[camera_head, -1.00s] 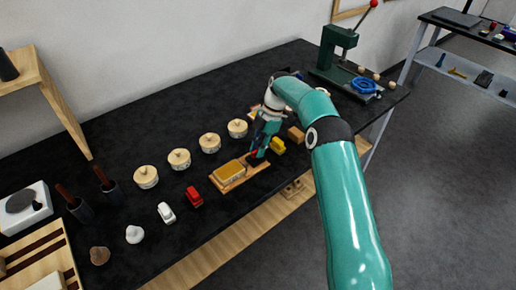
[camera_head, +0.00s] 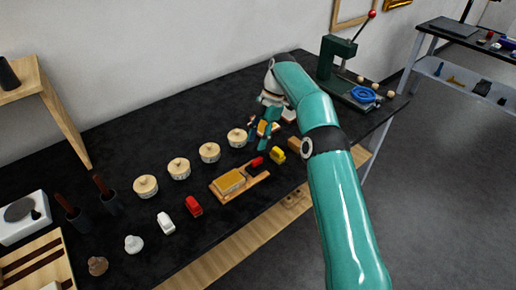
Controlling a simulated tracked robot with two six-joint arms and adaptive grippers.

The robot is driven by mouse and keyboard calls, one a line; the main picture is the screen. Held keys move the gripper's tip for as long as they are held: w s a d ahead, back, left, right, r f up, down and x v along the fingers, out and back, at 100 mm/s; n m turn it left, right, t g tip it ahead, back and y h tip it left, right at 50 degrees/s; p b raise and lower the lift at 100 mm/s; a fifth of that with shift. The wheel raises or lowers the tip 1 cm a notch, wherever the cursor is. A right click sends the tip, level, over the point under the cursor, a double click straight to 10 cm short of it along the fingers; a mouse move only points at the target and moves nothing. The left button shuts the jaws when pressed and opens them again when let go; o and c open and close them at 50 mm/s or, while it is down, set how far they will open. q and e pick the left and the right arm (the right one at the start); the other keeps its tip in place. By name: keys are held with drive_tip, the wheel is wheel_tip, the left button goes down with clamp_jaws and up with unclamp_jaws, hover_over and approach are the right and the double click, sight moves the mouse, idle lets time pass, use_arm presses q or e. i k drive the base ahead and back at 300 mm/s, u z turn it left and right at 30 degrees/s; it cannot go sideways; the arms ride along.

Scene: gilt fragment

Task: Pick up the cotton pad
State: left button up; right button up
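A small white, lumpy pad (camera_head: 134,243), which looks like the cotton pad, lies on the black bench at the lower left. My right gripper (camera_head: 260,142) points down over the bench, far to the right of the white pad and just right of the rightmost round lidded pot. A bit of orange and tan shows between and behind its fingers; I cannot tell whether it is held. My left gripper is not in view.
A row of round lidded pots (camera_head: 179,168) stands mid-bench. In front are a brown lump (camera_head: 97,265), a white block (camera_head: 166,222), a red block (camera_head: 193,206), a wooden tray (camera_head: 222,196) and a yellow block (camera_head: 278,154). A green press (camera_head: 335,65) stands at the back right.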

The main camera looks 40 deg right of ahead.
sight(133, 245)
drive_tip(key=k, duration=1)
